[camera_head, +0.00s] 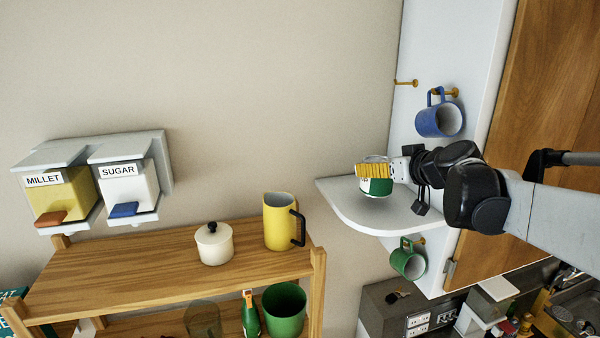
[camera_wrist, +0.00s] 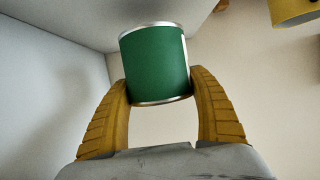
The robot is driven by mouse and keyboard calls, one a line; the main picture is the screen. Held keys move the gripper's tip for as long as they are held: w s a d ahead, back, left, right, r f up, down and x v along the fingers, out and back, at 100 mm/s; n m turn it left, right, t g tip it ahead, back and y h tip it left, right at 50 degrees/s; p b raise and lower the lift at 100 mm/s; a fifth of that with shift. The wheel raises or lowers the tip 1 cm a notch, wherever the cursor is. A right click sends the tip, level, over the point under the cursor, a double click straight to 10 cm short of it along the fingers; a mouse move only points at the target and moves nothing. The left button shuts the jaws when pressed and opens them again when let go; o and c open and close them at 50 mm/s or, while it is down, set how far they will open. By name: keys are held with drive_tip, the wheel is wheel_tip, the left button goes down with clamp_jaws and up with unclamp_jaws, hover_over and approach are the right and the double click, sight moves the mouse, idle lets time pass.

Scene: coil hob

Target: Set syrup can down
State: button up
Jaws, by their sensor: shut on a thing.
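The syrup can is a small green can with silver rims. In the head view the can (camera_head: 377,187) is at the white rounded corner shelf (camera_head: 350,214), over its surface; I cannot tell whether its base touches. My gripper (camera_head: 372,171) reaches in from the right with its yellow fingers around the can. In the wrist view the can (camera_wrist: 155,65) sits between the two yellow fingertips of my gripper (camera_wrist: 160,88), slightly tilted in the picture. The fingers are shut on its sides.
A blue mug (camera_head: 437,120) hangs on a hook above the shelf, and a green mug (camera_head: 408,262) hangs below it. A wooden rack (camera_head: 150,270) at left holds a yellow pitcher (camera_head: 279,222) and a white lidded pot (camera_head: 214,245). The shelf's front left part is clear.

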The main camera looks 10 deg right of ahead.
wheel_tip(320, 180, down, 2)
drive_tip(key=shift+w+f+p, duration=0.15)
drive_tip(key=shift+f+p, duration=0.1)
drive_tip(key=shift+p, duration=0.05)
drive_tip(key=shift+w+d+f+p, duration=0.2)
drive_tip(key=shift+f+p, duration=0.1)
drive_tip(key=shift+f, duration=0.1)
drive_tip(key=shift+s, duration=0.1)
drive_tip(key=shift+f, duration=0.2)
drive_tip(key=o, duration=1.4)
drive_tip(key=shift+o, duration=0.2)
